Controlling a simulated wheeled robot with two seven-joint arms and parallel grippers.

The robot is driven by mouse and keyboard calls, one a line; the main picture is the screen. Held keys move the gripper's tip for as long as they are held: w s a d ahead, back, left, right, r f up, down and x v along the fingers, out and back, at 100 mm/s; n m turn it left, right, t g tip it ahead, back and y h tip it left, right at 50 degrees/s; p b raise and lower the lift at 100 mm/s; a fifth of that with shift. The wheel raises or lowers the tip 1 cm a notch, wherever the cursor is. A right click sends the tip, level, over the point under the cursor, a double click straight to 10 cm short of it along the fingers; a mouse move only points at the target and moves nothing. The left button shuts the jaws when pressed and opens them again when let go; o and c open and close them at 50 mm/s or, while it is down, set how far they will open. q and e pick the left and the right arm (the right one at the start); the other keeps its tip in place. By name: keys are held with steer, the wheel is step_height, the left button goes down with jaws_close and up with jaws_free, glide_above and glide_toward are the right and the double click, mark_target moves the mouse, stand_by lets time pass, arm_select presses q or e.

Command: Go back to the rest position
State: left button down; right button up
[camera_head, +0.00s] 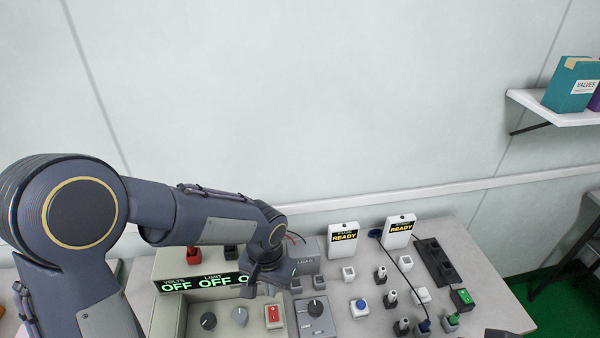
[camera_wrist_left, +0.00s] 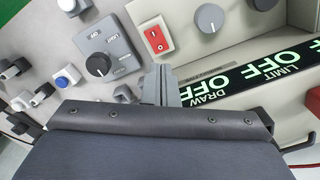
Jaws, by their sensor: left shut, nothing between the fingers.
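My left arm comes in from the left in the head view, and my left gripper (camera_head: 254,286) is over the front of the beige power unit (camera_head: 172,268), whose green display reads OFF. Its fingers are shut with nothing between them. In the left wrist view the closed fingers (camera_wrist_left: 160,85) show beside the display strip (camera_wrist_left: 255,75) and near the red rocker switch (camera_wrist_left: 157,39). I cannot tell whether they touch the unit. My right gripper is not in view.
Two white testers (camera_head: 344,237) reading READY stand at the back of the table (camera_head: 462,240). A grey knob box (camera_head: 315,316), several small plugs and sockets and a black cable (camera_head: 403,272) crowd the middle. A wall shelf (camera_head: 555,112) holds a teal binder (camera_head: 571,84). Space above the table is clear.

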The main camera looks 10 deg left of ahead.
arm_select(q)
steer(key=s+a+r+n+t+h, duration=0.2)
steer(key=s+a+r, duration=0.2)
steer(key=s+r, duration=0.2)
steer(key=s+a+r+n+t+h, duration=0.1)
steer(key=s+a+r, duration=0.4)
steer(key=s, duration=0.5)
steer(key=shift+r+n+t+h, duration=0.4)
steer(key=shift+r+n+t, duration=0.3)
steer(key=shift+t, duration=0.6)
steer(key=shift+s+a, duration=0.1)
